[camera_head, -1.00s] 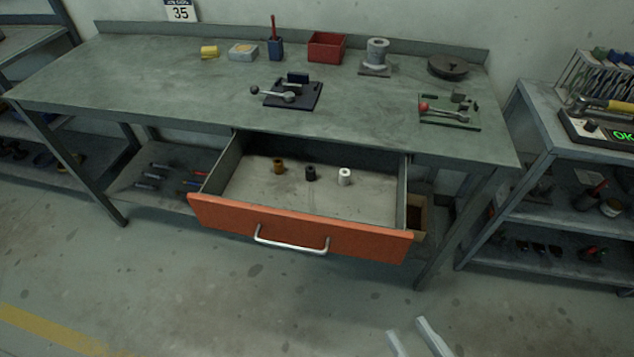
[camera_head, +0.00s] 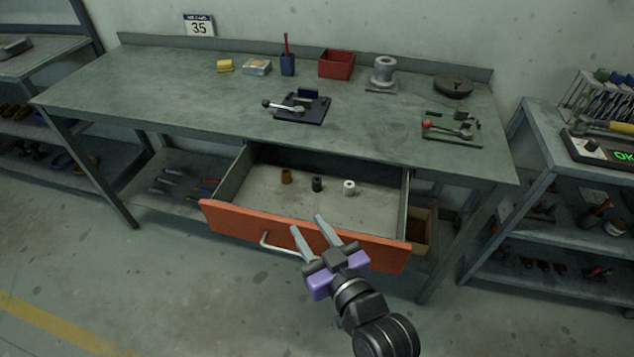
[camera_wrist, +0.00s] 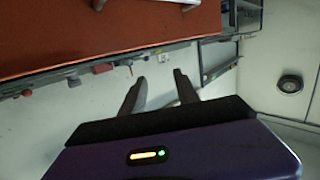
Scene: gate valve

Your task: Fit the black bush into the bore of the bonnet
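The black bush (camera_head: 317,184) stands in the open drawer (camera_head: 290,224), between a brown bush (camera_head: 287,176) and a white bush (camera_head: 349,187). A grey flanged, hollow part that looks like the bonnet (camera_head: 383,72) stands upright on a plate at the back right of the bench top. My gripper (camera_head: 308,223) is in front of the drawer, near its orange front, with its fingers apart and nothing between them. In the wrist view, the two fingers (camera_wrist: 160,86) are also apart and empty, with the orange drawer front (camera_wrist: 100,38) at upper left. The bushes and bonnet are not visible there.
The bench top (camera_head: 220,100) holds a dark fixture with a lever (camera_head: 302,107), a green fixture with a red-knobbed lever (camera_head: 450,127), a red box (camera_head: 336,64) and a dark round disc (camera_head: 453,85). A shelf unit (camera_head: 560,175) stands at right. The drawer is clear around the bushes.

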